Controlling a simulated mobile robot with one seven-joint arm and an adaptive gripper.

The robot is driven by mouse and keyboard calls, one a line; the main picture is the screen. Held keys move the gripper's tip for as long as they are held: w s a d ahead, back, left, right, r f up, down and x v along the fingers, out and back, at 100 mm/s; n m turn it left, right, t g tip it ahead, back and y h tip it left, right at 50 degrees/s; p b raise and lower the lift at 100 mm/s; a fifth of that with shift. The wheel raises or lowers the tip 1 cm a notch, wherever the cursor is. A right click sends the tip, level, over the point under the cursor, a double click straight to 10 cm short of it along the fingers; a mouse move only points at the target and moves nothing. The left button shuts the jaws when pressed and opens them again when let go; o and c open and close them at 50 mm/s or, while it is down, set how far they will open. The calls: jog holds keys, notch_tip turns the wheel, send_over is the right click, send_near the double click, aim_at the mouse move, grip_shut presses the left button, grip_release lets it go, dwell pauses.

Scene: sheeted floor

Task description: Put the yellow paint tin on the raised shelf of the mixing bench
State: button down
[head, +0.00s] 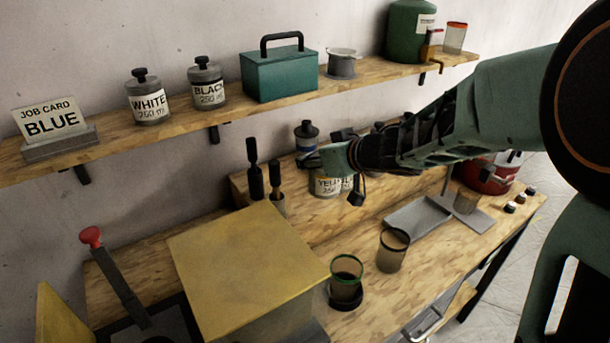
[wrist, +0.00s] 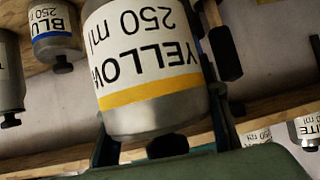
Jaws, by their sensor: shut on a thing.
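The yellow paint tin (head: 326,185) is a grey metal tin with a white "YELLOW 250 ml" label and a yellow stripe. My gripper (head: 338,168) is shut on it, over the back of the bench. In the wrist view the tin (wrist: 150,70) fills the upper middle, upside down in the picture, with its dark knob below. The raised shelf (head: 318,222) is the wooden step along the back of the mixing bench. I cannot tell whether the tin's base touches it. A blue-labelled tin (wrist: 52,28) stands near the held tin in the wrist view.
Two dark-handled tools (head: 255,170) stand left of the tin. A large yellow-topped box (head: 245,262) is in front left. Glass cups (head: 392,250) and a grey tray (head: 418,215) are on the lower bench top. A wall shelf (head: 225,118) runs above.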

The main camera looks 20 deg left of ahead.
jog(key=x, duration=0.4)
jog(key=d+f+b+x, duration=0.1)
jog(key=x, duration=0.2)
jog(key=w+x, duration=0.1)
jog(key=x, duration=0.3)
jog(key=shift+w+d+f, duration=0.15)
jog(key=shift+w+f, duration=0.1)
jog(key=shift+f, duration=0.1)
jog(key=f, duration=0.1)
jog(key=f+b, duration=0.1)
jog(key=f, duration=0.2)
jog(key=shift+w+a+b, duration=0.3)
jog(key=shift+w+a, duration=0.05)
jog(key=shift+w, duration=0.05)
jog(key=shift+f, duration=0.15)
jog(key=c, duration=2)
grip_release()
jog(key=shift+d+f, duration=0.1)
jog(key=shift+f, duration=0.05)
jog(key=o, duration=0.9)
